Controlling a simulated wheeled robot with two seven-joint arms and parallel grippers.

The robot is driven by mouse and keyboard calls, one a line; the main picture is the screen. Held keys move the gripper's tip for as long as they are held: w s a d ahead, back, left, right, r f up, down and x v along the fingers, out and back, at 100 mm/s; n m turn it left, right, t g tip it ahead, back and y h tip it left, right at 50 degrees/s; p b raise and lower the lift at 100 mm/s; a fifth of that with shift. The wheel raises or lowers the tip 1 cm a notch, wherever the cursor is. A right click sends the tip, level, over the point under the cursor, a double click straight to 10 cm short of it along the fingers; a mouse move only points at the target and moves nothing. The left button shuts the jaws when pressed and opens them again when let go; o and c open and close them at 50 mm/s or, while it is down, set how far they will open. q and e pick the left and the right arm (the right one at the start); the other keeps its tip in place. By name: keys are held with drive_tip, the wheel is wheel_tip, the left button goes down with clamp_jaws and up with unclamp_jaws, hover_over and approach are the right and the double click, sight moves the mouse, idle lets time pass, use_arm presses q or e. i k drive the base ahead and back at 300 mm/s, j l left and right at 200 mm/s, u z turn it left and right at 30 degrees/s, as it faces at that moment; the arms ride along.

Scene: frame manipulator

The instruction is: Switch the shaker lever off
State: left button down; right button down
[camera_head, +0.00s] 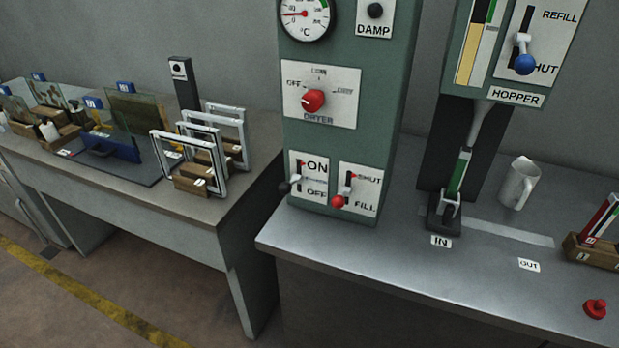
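A small lever with a black knob (284,187) sits on a white ON/OFF plate (316,181) low on the left of the green panel. ON is printed at the top and OFF at the bottom. The knob sticks out to the left of the plate, and I cannot clearly tell which setting it is at. No label reading "shaker" is legible, so I cannot confirm this is the shaker lever. Neither of my grippers is in view.
Beside it is a red-knobbed SHUT/FILL lever (338,201); above is a red dryer knob (313,101). Right are a blue-knobbed REFILL/SHUT lever (524,64), a white mug (519,183) and a red button (595,308). A left bench (236,190) holds frames. The metal counter's (400,250) front is clear.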

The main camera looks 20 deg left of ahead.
sight(284, 188)
drive_tip(key=j+u, duration=0.1)
drive_tip(key=u, duration=1.5)
drive_tip(key=i+j, duration=0.25)
drive_tip(key=i, duration=0.05)
